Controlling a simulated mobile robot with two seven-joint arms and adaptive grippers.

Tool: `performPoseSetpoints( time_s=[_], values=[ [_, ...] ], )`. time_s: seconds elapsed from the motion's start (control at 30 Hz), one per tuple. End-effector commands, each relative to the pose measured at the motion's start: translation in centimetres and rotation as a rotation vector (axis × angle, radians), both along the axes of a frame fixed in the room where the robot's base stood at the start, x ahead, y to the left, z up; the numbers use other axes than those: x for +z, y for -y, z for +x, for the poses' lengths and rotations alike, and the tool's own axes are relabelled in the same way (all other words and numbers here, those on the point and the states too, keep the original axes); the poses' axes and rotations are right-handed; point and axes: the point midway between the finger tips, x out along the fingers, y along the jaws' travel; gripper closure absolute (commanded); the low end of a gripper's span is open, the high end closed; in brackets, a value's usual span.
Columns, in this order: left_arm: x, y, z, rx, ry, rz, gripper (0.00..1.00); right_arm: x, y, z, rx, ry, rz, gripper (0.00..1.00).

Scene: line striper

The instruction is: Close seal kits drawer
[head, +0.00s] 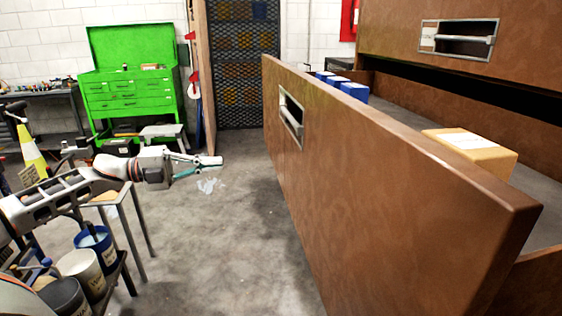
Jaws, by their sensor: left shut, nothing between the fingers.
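A large brown drawer (370,185) stands pulled open on the right, its tall front panel running from the middle back to the lower right. A recessed metal handle with a label (291,117) is on the panel's face. Inside lie several blue boxes (345,84) and an orange-tan box (470,150) with a white label. My left gripper (212,161) is shut and empty. It points right over the open floor, apart from the drawer panel and to its left. My right gripper is not in view. I cannot read the drawer's label.
Another brown drawer front with a handle (458,40) is behind, at upper right. A green tool chest (130,85) stands at the back left. A cart with buckets (82,265) is at lower left. The concrete floor (225,240) between cart and drawer is clear.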

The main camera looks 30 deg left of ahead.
Motion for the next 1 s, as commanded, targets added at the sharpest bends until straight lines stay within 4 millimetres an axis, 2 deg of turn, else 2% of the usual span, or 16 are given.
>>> performPoseSetpoints(
  time_s=[0.27,0.8,1.0],
  values=[
    [0.2,1.8,1.3,-0.002,0.004,-0.004,1.00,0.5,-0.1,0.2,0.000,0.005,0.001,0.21],
    [0.3,9.1,6.8,-0.001,0.002,-0.005,1.00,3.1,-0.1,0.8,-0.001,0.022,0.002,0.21],
    [0.1,10.7,8.1,0.001,-0.001,-0.004,1.00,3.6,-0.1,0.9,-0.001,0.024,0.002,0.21]
  ],
)
